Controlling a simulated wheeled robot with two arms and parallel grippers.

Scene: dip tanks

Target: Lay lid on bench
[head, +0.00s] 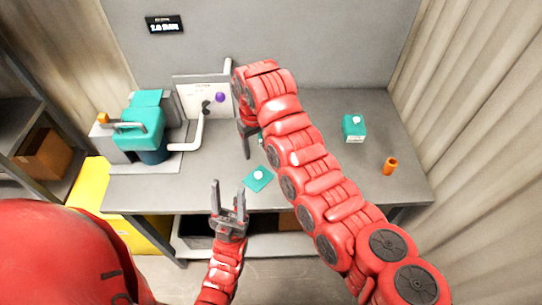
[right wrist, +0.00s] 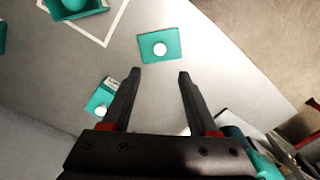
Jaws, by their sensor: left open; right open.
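The lid (head: 258,179), a flat teal square with a white round knob, lies on the grey bench (head: 165,192) near its front edge. It also shows in the right wrist view (right wrist: 148,42), beyond my fingertips and touched by neither. My right gripper (right wrist: 158,75) is open and empty above the bench; in the head view it is partly hidden by its own arm, behind the lid. My left gripper (head: 229,187) is open and empty at the bench's front edge, left of the lid and apart from it.
A teal box with a white knob (head: 354,128) and an orange cylinder (head: 390,166) stand at the right. A teal-and-grey machine (head: 140,125) fills the left. The right wrist view shows another knobbed teal box (right wrist: 99,104) and part of a teal container (right wrist: 90,11) inside a white outline.

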